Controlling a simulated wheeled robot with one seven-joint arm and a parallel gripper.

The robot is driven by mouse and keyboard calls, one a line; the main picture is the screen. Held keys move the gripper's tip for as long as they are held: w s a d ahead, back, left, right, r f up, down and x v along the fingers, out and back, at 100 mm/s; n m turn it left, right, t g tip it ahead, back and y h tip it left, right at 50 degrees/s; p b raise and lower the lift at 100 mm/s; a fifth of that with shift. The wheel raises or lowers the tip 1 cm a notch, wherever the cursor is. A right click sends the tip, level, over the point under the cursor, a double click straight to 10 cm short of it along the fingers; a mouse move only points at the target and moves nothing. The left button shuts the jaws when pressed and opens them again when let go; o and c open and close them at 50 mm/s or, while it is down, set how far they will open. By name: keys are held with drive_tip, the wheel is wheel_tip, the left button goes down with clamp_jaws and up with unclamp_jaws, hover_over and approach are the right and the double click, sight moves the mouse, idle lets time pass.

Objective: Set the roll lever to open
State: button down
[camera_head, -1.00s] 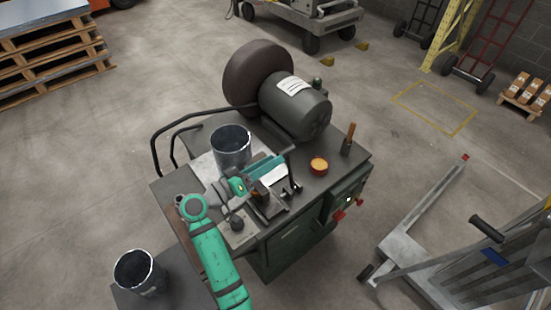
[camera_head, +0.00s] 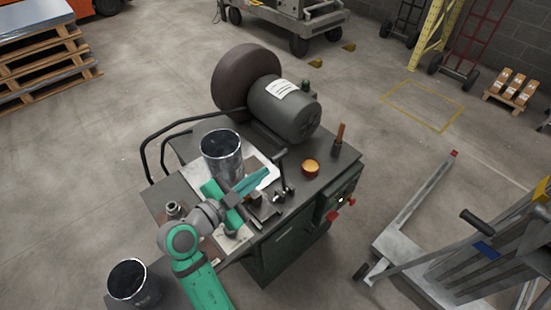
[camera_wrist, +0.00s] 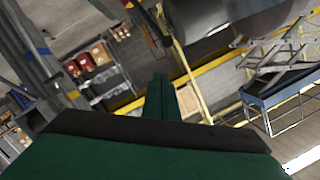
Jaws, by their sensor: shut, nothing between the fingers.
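The bench machine (camera_head: 290,245) has a dark lever (camera_head: 283,173) with a round knob, standing near the middle of its top. A second upright handle, wooden-brown (camera_head: 340,134), stands at the right rear edge. I cannot tell for sure which is the roll lever, nor read its setting. My gripper (camera_head: 267,173) is shut and empty, its teal fingers pointing right towards the dark lever, close to it; contact cannot be told. In the wrist view the shut fingers (camera_wrist: 162,90) point at the background, and no lever shows there.
A metal cylinder (camera_head: 221,155) stands on the top behind my gripper. A dark grey motor (camera_head: 285,107) is at the back. Another cylinder (camera_head: 133,283) stands at lower left.

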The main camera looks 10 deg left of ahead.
drive_tip(key=s+r+m, duration=0.1)
drive_tip(key=m, duration=0.1)
approach(287, 150)
drive_tip(key=w+d, duration=0.3)
drive_tip(key=shift+w+a+f+y, duration=0.25)
drive_tip(key=shift+w+a+y, duration=0.05)
drive_tip(key=shift+a, duration=0.2)
idle(0.3)
